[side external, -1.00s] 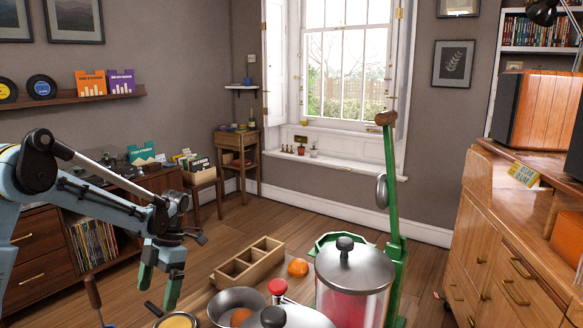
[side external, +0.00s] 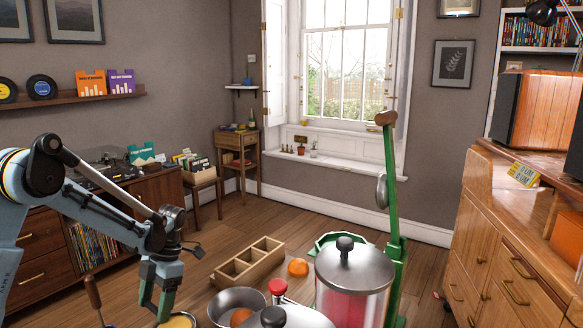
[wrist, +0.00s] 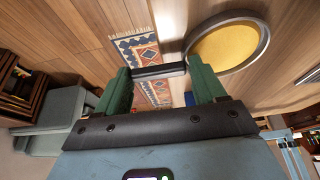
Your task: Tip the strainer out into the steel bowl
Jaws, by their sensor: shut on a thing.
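The strainer is a round, steel-rimmed dish with a yellow inside (side external: 178,322) at the bottom edge of the side view. In the wrist view its rim and yellow inside (wrist: 228,45) show at upper right; I cannot tell what the yellow is. Its black handle (wrist: 160,72) lies between my green fingertips. My gripper (side external: 155,306) points down and is shut on this handle, left of the dish. The steel bowl (side external: 226,296) stands just right of the strainer with an orange round thing inside. The bowl is not clear in the wrist view.
Right of the bowl are a lidded container (side external: 273,318), a red knob (side external: 278,286) and a tall green press (side external: 391,200) with a steel-lidded clear vessel (side external: 345,272). A wooden divided box (side external: 248,262) and an orange (side external: 298,267) lie behind. A wooden handle (side external: 93,291) rises at left.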

